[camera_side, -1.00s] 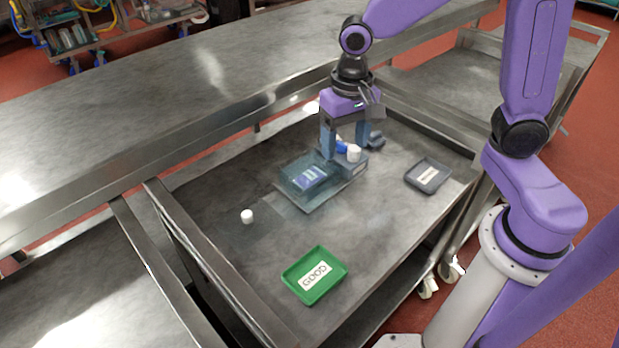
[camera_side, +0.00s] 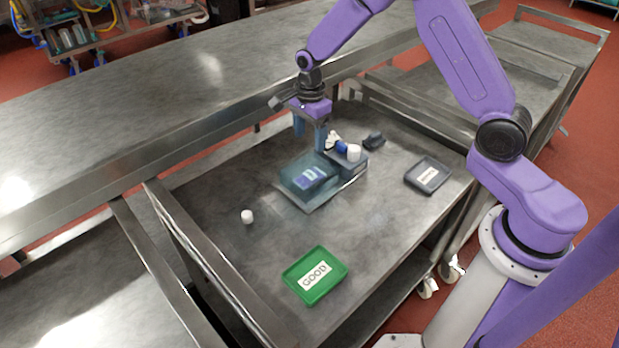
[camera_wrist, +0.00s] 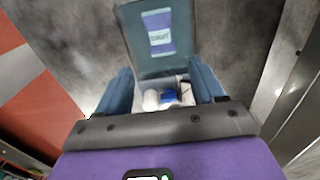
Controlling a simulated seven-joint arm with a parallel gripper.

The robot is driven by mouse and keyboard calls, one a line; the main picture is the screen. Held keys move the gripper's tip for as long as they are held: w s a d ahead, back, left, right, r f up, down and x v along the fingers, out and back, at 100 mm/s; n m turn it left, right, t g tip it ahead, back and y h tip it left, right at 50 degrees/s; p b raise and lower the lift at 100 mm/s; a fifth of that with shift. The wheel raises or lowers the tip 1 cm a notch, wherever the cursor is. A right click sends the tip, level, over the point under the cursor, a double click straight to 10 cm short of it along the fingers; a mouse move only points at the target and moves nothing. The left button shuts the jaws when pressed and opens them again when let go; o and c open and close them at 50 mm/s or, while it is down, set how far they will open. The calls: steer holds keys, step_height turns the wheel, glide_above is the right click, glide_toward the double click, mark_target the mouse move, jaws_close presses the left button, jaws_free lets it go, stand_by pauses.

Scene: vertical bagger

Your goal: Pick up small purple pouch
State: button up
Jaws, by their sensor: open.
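The small purple pouch, which looks blue-purple with a pale printed label, lies in a blue-grey open bin (camera_side: 290,188) in the middle of the cart in the side view (camera_side: 309,177). In the wrist view the pouch (camera_wrist: 158,33) lies upright in the picture, inside the bin (camera_wrist: 125,22), beyond my fingertips. My gripper (camera_side: 309,142) hangs above the far edge of the bin, apart from the pouch. Its two blue fingers are spread with nothing held between them; they also show in the wrist view (camera_wrist: 163,78).
A green GOOD tray (camera_side: 334,256), a dark labelled tray (camera_side: 443,173) and a small white cap (camera_side: 247,216) lie on the cart. Raised metal rails (camera_side: 215,262) edge it.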

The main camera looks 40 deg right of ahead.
mark_target(309, 174)
step_height(309, 174, down, 14)
steer(key=shift+a+r, duration=0.1)
steer(key=shift+r, duration=0.1)
steer(key=c, duration=0.9)
steer(key=shift+r, duration=0.15)
